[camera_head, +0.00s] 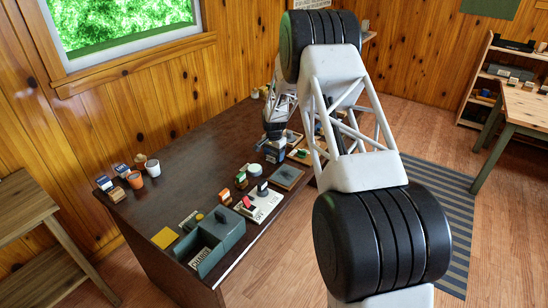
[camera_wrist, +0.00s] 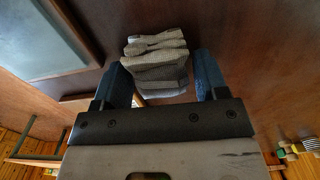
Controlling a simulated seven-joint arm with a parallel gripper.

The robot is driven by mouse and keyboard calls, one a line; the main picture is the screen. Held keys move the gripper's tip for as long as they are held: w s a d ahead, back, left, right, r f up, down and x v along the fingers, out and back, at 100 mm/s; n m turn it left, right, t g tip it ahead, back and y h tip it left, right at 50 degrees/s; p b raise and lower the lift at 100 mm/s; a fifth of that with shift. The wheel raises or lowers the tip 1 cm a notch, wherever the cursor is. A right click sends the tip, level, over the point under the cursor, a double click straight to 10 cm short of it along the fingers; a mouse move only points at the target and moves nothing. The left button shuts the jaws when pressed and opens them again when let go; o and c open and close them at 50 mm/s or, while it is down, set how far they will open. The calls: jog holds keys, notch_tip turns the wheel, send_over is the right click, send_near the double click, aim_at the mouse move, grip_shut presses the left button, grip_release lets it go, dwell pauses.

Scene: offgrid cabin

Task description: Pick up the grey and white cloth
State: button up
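The grey and white cloth (camera_wrist: 155,58) shows in the wrist view as a small folded, layered bundle on the dark brown table top. My gripper (camera_wrist: 161,66) is over it with its two dark blue fingers spread, one on each side of the cloth. A narrow gap shows between the cloth and the right finger. The left finger is very close to the cloth's left edge, and I cannot tell whether it touches. In the head view my gripper (camera_head: 273,147) is low over the table's right part, and I cannot make out the cloth there.
The dark table (camera_head: 165,200) carries a grey-green box (camera_head: 212,243), a white switch panel (camera_head: 259,204), a framed grey panel (camera_head: 286,177) and an orange cup (camera_head: 135,180). Several small items lie near my gripper. The table's middle left is clear. A window (camera_head: 125,22) is behind.

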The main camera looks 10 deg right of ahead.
aim_at(274, 153)
jog(key=c, duration=0.7)
jog(key=shift+r, duration=0.1)
jog(key=shift+r, duration=0.75)
notch_tip(274, 153, up, 2)
jog(key=shift+r, duration=0.1)
jog(key=s, duration=1)
jog(key=s+r, duration=0.1)
jog(key=s, duration=0.5)
jog(key=shift+a, duration=0.2)
